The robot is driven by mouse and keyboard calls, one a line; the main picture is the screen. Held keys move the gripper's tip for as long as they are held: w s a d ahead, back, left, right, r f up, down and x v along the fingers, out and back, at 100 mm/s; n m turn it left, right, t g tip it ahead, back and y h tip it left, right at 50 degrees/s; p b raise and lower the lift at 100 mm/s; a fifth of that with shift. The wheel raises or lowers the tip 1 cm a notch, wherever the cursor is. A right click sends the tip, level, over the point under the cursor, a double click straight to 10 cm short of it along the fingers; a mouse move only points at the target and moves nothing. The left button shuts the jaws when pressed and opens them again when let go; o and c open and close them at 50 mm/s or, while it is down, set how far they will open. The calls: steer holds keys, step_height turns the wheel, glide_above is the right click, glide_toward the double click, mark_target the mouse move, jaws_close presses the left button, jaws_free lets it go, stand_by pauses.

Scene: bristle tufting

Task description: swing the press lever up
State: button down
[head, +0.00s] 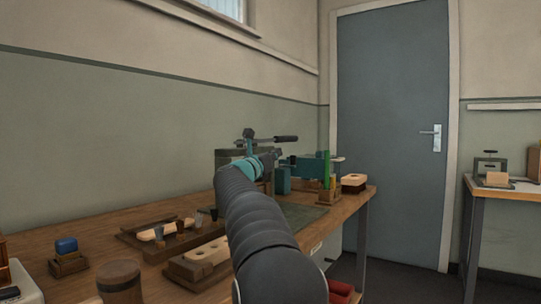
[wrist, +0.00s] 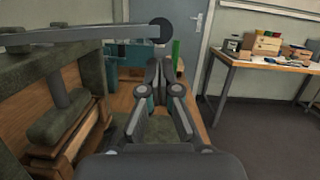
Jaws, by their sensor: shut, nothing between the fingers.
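The press (wrist: 62,115) stands at the left of the wrist view, with a dark post and a green padded plate. Its lever (wrist: 95,36) is a grey bar running almost level across the top left, ending in a round dark knob (wrist: 161,31). In the head view the lever's dark handle (head: 286,138) sticks out to the right, near level, above the press body (head: 230,160). My gripper (wrist: 162,68) is shut and empty; in the wrist picture its fingertips appear just below the knob. Whether they touch it I cannot tell.
The wooden bench (head: 150,245) holds brush blocks, a tray with brush bodies (head: 150,235), a blue-topped block (head: 66,246) and a round wooden pot (head: 121,280). A green upright piece (head: 326,168) stands beyond the press. A grey door (head: 390,130) and a side table (head: 505,190) lie at right.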

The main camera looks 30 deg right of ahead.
steer(key=shift+p+x, duration=0.55)
steer(key=shift+x, duration=2.1)
steer(key=shift+r, duration=0.1)
